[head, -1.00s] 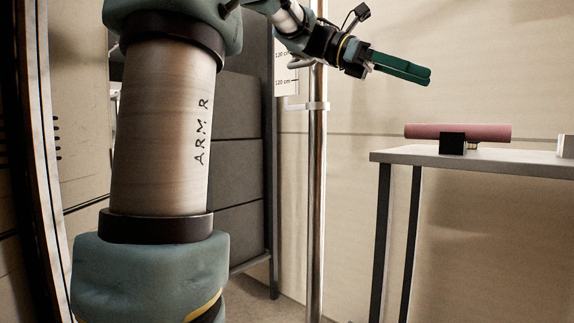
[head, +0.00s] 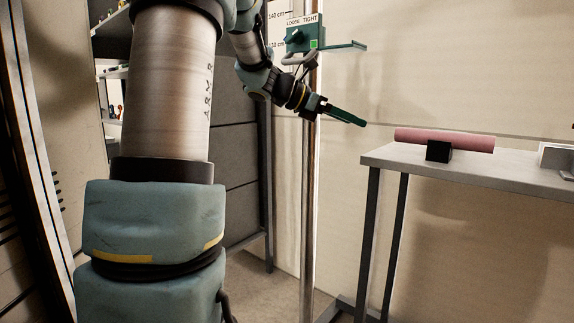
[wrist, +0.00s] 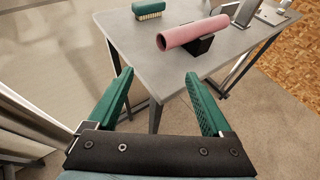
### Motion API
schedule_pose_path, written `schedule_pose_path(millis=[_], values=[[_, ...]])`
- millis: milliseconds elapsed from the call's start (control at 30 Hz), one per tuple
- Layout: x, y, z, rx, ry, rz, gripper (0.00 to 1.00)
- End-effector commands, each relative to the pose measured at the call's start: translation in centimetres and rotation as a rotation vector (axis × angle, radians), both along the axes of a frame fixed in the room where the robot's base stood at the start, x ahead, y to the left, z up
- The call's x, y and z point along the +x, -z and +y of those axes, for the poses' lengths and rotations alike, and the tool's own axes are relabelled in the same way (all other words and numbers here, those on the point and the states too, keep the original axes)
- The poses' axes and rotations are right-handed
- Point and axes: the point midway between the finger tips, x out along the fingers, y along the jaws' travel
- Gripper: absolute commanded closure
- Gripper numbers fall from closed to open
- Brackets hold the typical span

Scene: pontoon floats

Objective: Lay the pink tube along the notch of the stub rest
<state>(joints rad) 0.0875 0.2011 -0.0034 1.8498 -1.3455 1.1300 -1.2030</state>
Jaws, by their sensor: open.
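The pink tube (head: 445,140) lies lengthwise near the left end of the grey table (head: 395,157). It also shows in the wrist view (wrist: 190,34), ahead of my fingers and to the right. A black block (head: 438,151), perhaps the stub rest, stands at the tube's near side and seems to sit partly under it. The block also shows in the wrist view (wrist: 202,46). The tube hides its top, so I cannot tell whether the tube lies in a notch. My gripper (head: 346,117) is open and empty, left of the table. Its green fingers are spread in the wrist view (wrist: 158,80).
A green-backed brush (wrist: 148,9) lies on the table beyond the tube. A grey holder (head: 556,157) stands farther right. A metal pole (head: 309,190) with a green LOOSE/TIGHT lever unit (head: 306,38) stands behind my arm. Bare tabletop lies between the table's near corner and the tube.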

Motion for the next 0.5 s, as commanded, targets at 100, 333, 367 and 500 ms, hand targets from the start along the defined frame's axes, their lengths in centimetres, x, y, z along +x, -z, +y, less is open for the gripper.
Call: schedule_pose_path(millis=[100, 333, 367, 500], values=[[1.2, 1.0, 1.3, 0.003, -0.080, 0.006, 0.16], [2.8, 4.1, 4.0, 0.000, -0.229, 0.008, 0.16], [3.0, 4.5, 4.4, 0.002, -0.250, 0.008, 0.16], [3.5, 6.6, 6.2, 0.005, -0.337, 0.012, 0.16]])
